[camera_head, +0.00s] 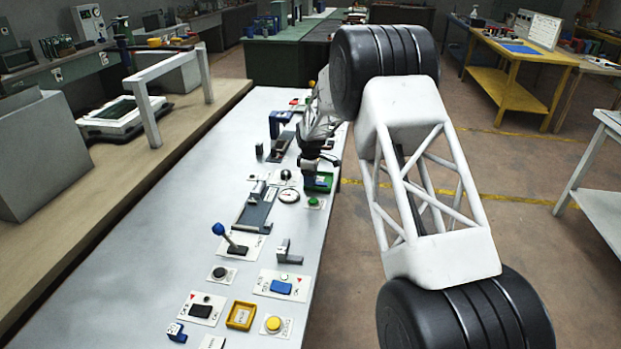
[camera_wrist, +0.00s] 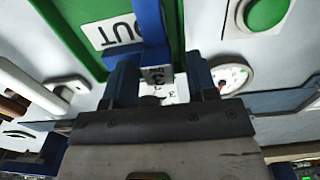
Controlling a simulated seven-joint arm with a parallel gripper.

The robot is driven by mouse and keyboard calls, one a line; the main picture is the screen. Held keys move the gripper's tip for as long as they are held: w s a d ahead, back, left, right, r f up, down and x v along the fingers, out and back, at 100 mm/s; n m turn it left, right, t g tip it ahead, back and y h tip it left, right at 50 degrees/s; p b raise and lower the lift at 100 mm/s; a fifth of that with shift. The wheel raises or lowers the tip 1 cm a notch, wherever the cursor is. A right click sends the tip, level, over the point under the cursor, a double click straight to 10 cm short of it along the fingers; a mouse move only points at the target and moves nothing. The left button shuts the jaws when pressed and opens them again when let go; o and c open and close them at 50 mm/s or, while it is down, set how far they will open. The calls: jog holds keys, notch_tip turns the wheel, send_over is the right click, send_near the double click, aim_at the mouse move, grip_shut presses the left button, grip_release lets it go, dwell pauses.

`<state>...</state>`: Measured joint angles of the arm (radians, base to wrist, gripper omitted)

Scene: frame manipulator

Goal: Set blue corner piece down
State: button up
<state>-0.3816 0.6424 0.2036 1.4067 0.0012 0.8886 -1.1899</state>
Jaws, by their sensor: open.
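The blue corner piece (camera_wrist: 149,25) shows in the wrist view as a blue bar running up from between my fingers, over a green-edged tray (camera_wrist: 176,22) marked "OUT". A small white label with dark characters is at its near end. My gripper (camera_wrist: 158,84) is open, with one dark finger on each side of the piece's near end. I cannot tell whether the piece touches the tray floor. In the head view my gripper (camera_head: 311,168) is low over the green tray (camera_head: 319,186) at the table's right edge; the piece is not clearly visible there.
A round dial (camera_wrist: 232,76) and a green button (camera_wrist: 264,12) lie right of the gripper in the wrist view. The pale table (camera_head: 165,235) carries a blue-knobbed lever (camera_head: 230,240), switches and a yellow button (camera_head: 273,324). Its left side is bare.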

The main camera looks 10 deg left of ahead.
notch_tip(320, 180, up, 12)
jog(key=shift+r, duration=0.15)
dwell(0.6)
dwell(0.7)
jog(key=s+d+r+m+t, duration=0.1)
jog(key=s+d+r+m, duration=0.4)
jog(key=s+d+r, duration=0.75)
jog(key=s+d+r+m, duration=0.4)
jog(key=s+d+r, duration=0.5)
jog(key=s+d, duration=0.5)
jog(key=s+d+f+m, duration=0.1)
jog(key=s+d+m, duration=0.2)
jog(key=s, duration=0.9)
jog(key=s+d+f+m+t, duration=0.1)
jog(key=s+d+f+m, duration=0.1)
jog(key=s, duration=1)
jog(key=s+d+f+m, duration=0.1)
jog(key=s+d+m, duration=0.3)
jog(key=s, duration=0.9)
jog(key=shift+d+f+t, duration=0.3)
jog(key=shift+d+f, duration=0.1)
jog(key=shift+d, duration=0.75)
